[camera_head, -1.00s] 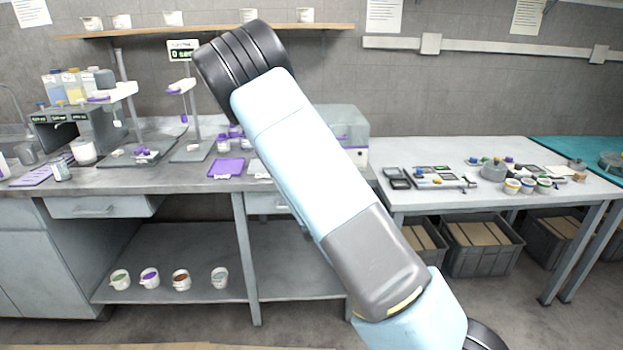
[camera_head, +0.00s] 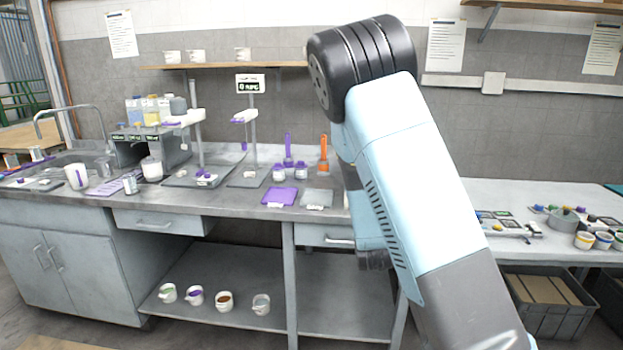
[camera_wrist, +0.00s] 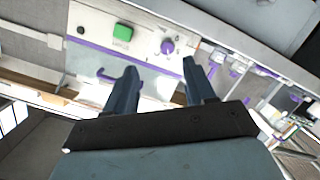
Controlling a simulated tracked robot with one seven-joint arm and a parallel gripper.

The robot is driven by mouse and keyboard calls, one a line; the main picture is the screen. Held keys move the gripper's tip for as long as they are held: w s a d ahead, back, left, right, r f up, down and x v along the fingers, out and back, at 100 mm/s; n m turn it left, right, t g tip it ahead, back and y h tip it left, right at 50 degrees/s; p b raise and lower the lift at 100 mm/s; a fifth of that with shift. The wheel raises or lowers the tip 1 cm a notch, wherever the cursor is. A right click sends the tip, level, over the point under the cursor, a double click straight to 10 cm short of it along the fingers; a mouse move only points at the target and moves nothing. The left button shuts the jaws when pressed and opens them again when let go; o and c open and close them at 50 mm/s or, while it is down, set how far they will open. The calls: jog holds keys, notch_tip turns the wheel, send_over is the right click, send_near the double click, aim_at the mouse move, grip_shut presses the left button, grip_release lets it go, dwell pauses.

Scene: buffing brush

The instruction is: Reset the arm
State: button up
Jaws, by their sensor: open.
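My arm (camera_head: 400,190) rises across the right half of the head view, its black elbow joint near the top. My gripper is hidden in the head view. In the wrist view my gripper (camera_wrist: 162,85) shows two dark fingers spread apart, with nothing between them. Beyond the fingers is a white machine panel (camera_wrist: 90,45) with a green button (camera_wrist: 123,32) and a purple knob (camera_wrist: 168,46). How far the fingertips are from the panel I cannot tell.
A grey bench (camera_head: 225,208) carries stands, bottles, a purple mat (camera_head: 279,197) and orange and purple upright tools. Cups stand on its lower shelf (camera_head: 230,315). A second table (camera_head: 480,190) at the right holds small parts and pots. A wall shelf (camera_head: 200,66) hangs above.

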jog(key=s+d+r+m+g+y, duration=0.1)
jog(key=s+r+m+g+y, duration=0.4)
jog(key=s+r, duration=1.05)
jog(key=s+r+g+h, duration=0.1)
jog(key=s+r+g, duration=0.1)
jog(key=s, duration=0.9)
jog(key=s+d+r+g, duration=0.1)
jog(key=s+r, duration=0.3)
jog(key=s, duration=0.7)
jog(key=shift+s+d+n+g+h, duration=0.3)
jog(key=shift+s+n+g+h, duration=0.1)
jog(key=shift+g, duration=0.5)
jog(key=shift+w, duration=0.1)
